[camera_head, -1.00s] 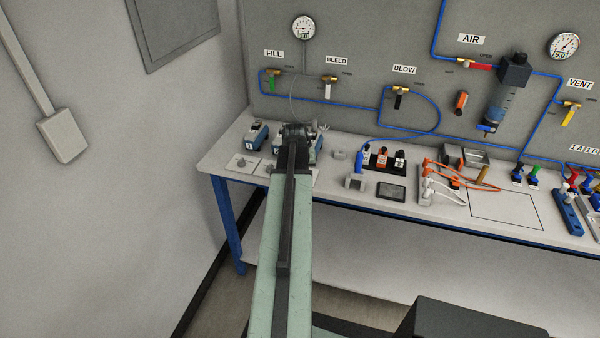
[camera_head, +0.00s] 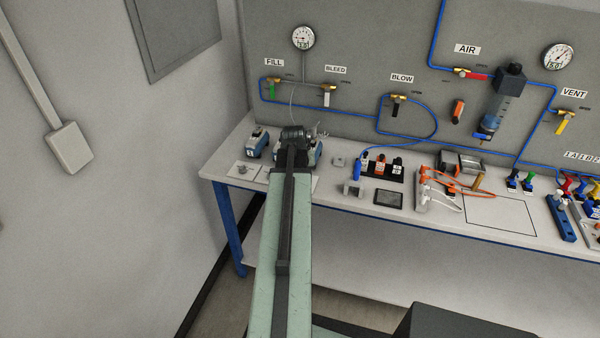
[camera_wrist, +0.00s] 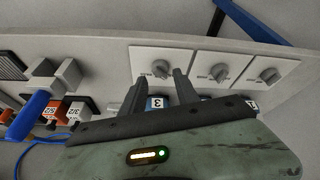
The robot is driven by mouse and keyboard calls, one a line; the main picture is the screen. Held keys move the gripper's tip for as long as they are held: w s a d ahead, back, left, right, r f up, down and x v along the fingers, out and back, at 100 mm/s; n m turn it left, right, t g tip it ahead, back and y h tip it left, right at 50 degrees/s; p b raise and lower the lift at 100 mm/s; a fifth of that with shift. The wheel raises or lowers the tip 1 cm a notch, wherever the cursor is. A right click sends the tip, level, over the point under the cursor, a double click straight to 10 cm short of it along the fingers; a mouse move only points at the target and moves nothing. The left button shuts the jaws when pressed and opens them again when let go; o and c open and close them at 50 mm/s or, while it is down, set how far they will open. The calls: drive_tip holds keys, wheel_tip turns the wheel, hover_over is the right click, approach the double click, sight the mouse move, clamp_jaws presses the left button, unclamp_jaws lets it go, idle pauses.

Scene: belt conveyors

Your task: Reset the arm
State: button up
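My arm reaches over the left part of the workbench (camera_head: 335,196) in the head view. Its dark end (camera_head: 294,138) is above the bench's back left, and the fingertips are hidden there. In the wrist view, my gripper (camera_wrist: 159,84) is open, with its two dark fingers apart. I see nothing held between them. A blue block with a "3" label (camera_wrist: 157,103) shows between and behind the fingers. A knob on a white plate (camera_wrist: 160,68) appears just beyond the fingertips; I cannot tell the gap.
A blue-and-white device (camera_head: 257,142) stands left of my arm's end. To the right are a black rack with orange and black items (camera_head: 382,166), a dark flat panel (camera_head: 388,198) and orange cables (camera_head: 452,186). A panel with valves and blue hoses (camera_head: 350,60) rises behind.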

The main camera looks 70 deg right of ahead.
drive_tip(key=p+v, duration=0.1)
drive_tip(key=v, duration=0.2)
drive_tip(key=shift+a+r+p, duration=0.1)
drive_tip(key=shift+r+p, duration=0.05)
drive_tip(key=shift+p, duration=0.2)
